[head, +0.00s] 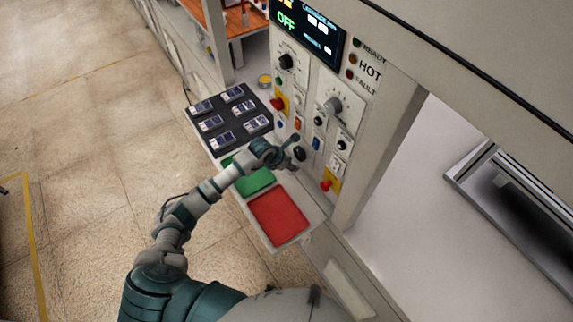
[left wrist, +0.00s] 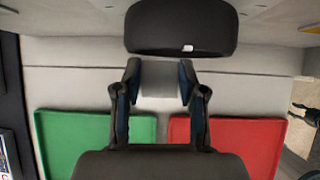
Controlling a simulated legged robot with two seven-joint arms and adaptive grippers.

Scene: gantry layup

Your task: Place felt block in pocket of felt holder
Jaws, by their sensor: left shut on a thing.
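My left gripper (head: 287,154) reaches in over the shelf in front of the control panel. In the left wrist view its two fingers (left wrist: 160,85) close on a pale grey piece (left wrist: 160,78), which blends with the pale surface behind it. I cannot tell whether this piece is the felt block. It is too small to make out in the head view, where the gripper covers it. I can make out no felt holder or pocket.
A green tray (head: 256,182) and a red tray (head: 279,218) lie on the shelf below the gripper. A dark tray (head: 228,118) holds several small devices. The control panel (head: 318,105) carries knobs and switches close by. A dark rounded thing (left wrist: 182,27) is beyond the fingertips.

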